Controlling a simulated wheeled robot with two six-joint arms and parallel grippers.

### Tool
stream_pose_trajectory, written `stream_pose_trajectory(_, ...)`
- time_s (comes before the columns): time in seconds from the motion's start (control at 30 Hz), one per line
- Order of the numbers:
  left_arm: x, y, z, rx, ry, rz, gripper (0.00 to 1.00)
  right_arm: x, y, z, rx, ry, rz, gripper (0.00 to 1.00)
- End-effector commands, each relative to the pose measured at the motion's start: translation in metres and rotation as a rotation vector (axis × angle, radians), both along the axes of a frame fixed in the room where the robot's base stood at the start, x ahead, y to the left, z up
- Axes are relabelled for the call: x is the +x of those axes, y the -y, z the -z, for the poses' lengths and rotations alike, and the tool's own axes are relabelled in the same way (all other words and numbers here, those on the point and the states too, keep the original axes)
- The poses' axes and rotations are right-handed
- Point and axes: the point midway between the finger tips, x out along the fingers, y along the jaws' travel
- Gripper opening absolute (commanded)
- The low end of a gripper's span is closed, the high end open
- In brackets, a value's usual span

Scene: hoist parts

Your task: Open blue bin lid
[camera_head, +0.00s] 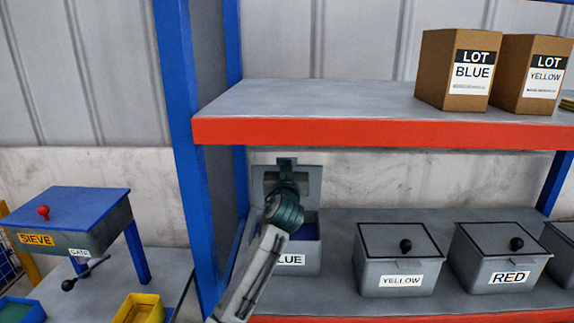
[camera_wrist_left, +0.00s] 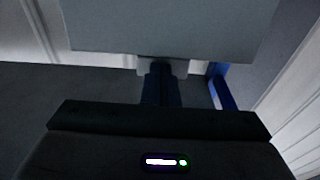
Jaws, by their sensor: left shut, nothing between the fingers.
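The blue bin (camera_head: 305,257) is a grey box on the lower shelf, its label partly hidden by my arm and reading "LUE". Its grey lid (camera_head: 311,176) stands raised at the back, and some dark blue shows inside the bin. My left gripper (camera_head: 287,163) is in front of the raised lid, shut and empty. Whether it touches the lid is unclear. In the left wrist view a grey panel, likely the lid (camera_wrist_left: 170,30), fills the top, with the gripper fingers (camera_wrist_left: 160,72) at its lower edge. My right gripper is not in view.
The yellow bin (camera_head: 372,278) and red bin (camera_head: 482,272) stand closed to the right. The orange-edged upper shelf (camera_head: 330,130) passes just above the gripper. A blue post (camera_head: 190,170) stands left. A sieve table (camera_head: 70,215) is further left.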

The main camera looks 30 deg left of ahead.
Motion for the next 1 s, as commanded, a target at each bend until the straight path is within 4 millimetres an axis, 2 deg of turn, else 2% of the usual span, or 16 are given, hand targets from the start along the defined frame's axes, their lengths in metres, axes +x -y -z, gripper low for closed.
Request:
stream_pose_trajectory(0.03,0.005,-0.003,-0.012,-0.015,-0.024,-0.001,0.0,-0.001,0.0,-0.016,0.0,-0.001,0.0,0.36)
stream_pose_trajectory(0.3,0.026,-0.017,-0.014,-0.092,-0.152,-0.001,0.0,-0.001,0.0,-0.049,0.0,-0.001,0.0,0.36)
stream_pose_trajectory(1.0,0.033,-0.019,-0.009,-0.115,-0.189,0.002,0.0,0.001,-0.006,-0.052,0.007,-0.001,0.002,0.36)
